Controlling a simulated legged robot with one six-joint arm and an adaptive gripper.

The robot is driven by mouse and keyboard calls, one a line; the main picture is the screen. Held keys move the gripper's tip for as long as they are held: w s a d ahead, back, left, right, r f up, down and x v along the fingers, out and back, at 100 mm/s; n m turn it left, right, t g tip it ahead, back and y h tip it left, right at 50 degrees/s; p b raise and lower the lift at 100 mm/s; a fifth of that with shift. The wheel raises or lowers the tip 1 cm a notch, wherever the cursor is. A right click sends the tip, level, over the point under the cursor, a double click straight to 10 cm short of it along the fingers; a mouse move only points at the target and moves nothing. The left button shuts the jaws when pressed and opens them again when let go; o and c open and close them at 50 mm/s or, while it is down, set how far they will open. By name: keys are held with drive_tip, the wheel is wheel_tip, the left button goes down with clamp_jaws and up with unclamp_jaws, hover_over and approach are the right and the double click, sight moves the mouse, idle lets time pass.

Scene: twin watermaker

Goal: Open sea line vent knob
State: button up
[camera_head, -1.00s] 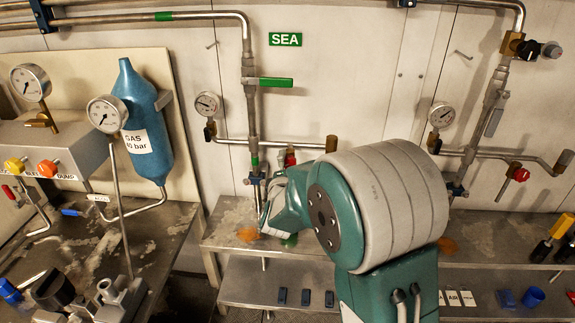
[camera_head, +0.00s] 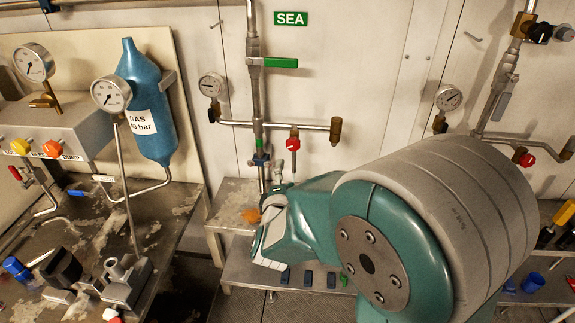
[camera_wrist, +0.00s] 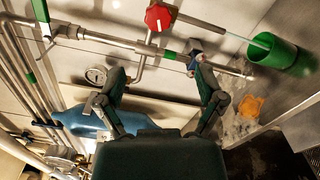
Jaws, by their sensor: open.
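The sea line is the metal pipe (camera_head: 257,100) under the green SEA sign (camera_head: 291,18). A red knob (camera_head: 293,144) sits on its side branch, probably the vent knob; a red knob also shows at the top of the wrist view (camera_wrist: 158,17). My gripper (camera_wrist: 161,72) is open, its two fingers spread, with the knob beyond them and apart from them. Nothing is held. In the head view my arm hides most of the gripper, low near the pipe's lower end. The knob's turned position cannot be told.
A green lever (camera_head: 279,62) and a gauge (camera_head: 212,85) are on the sea line. A green cup (camera_wrist: 272,56) shows at the right of the wrist view. A blue gas bottle (camera_head: 146,105) stands left. A shelf (camera_head: 228,208) lies below the pipe.

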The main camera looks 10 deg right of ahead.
sight(293, 147)
drive_tip(key=shift+s, duration=0.2)
drive_tip(key=w+d+m, duration=0.1)
drive_tip(key=w+m, duration=0.3)
drive_tip(key=m, duration=0.3)
drive_tip(key=w+d+m, duration=0.2)
drive_tip(key=w+m, duration=0.2)
drive_tip(key=m, duration=0.3)
drive_tip(key=w+d+m, duration=0.1)
drive_tip(key=w+m, duration=0.3)
drive_tip(key=m, duration=0.4)
drive_tip(key=shift+d, duration=0.15)
drive_tip(key=c, duration=1.2)
